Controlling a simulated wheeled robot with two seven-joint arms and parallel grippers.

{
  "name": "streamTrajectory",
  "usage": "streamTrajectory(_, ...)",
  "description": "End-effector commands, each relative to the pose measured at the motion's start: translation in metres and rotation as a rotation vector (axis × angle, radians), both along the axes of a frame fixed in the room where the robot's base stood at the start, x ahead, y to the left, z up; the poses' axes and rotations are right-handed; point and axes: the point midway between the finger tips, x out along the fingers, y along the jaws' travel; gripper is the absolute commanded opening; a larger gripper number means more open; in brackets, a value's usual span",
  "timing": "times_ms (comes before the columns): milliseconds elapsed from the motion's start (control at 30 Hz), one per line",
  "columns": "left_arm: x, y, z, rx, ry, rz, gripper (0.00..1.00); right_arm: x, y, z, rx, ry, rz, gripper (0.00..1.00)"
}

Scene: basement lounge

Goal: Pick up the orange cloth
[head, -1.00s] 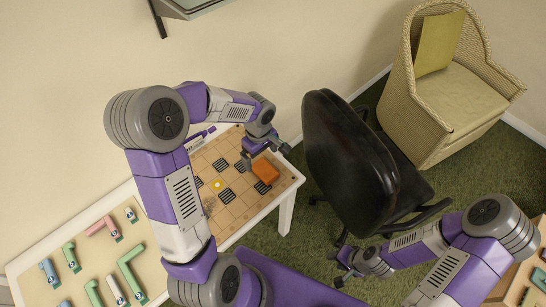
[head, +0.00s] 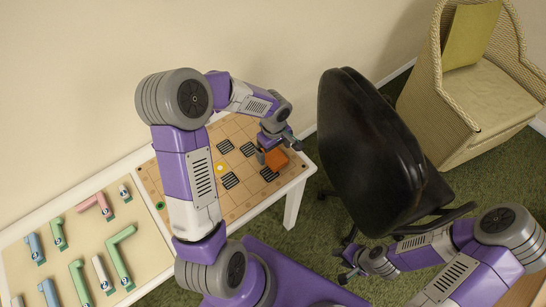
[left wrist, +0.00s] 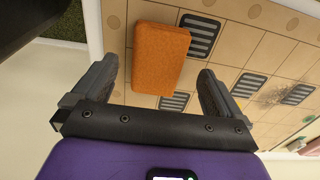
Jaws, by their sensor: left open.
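The orange cloth (head: 277,159) is a small folded block lying on the tiled board at the right end of the white table. In the left wrist view the cloth (left wrist: 160,57) lies ahead of and partly between the two fingers. My left gripper (head: 277,148) is open and empty, close by the cloth; the wrist view shows its spread fingers (left wrist: 157,85) with no visible contact. My right gripper (head: 348,272) hangs low over the floor beside the black chair, away from the table; its jaw opening is too small to read.
The white table (head: 150,222) carries a tiled board with dark striped squares and a yellow disc (head: 219,167). Several coloured pieces (head: 119,257) lie at its left. A black chair (head: 372,150) stands close to the table's right end. A wicker armchair (head: 470,100) is behind it.

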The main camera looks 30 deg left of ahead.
Motion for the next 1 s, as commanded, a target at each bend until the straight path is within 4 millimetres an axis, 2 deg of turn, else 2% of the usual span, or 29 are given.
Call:
streamTrajectory(33, 0.002, 0.002, -0.012, -0.002, 0.004, 0.002, 1.00, 0.000, 0.000, -0.005, 0.000, 0.000, 0.000, 0.40)
streamTrajectory(200, 0.003, 0.001, -0.030, -0.001, 0.003, 0.000, 1.00, 0.000, 0.000, -0.010, 0.000, 0.000, 0.000, 0.40)
streamTrajectory(467, 0.003, 0.001, -0.032, 0.000, 0.000, 0.000, 1.00, 0.000, 0.000, -0.010, 0.000, 0.000, 0.000, 0.40)
streamTrajectory(567, 0.003, 0.001, -0.031, 0.000, 0.000, 0.000, 0.88, 0.000, 0.000, -0.010, 0.000, 0.000, 0.000, 0.40)
streamTrajectory(867, 0.003, 0.002, -0.031, 0.000, 0.000, 0.000, 0.42, 0.000, 0.000, -0.010, 0.000, 0.000, 0.000, 0.40)
streamTrajectory(1000, 0.003, 0.002, -0.031, 0.000, 0.000, 0.000, 0.39, 0.000, 0.000, -0.010, 0.000, 0.000, 0.000, 0.40)
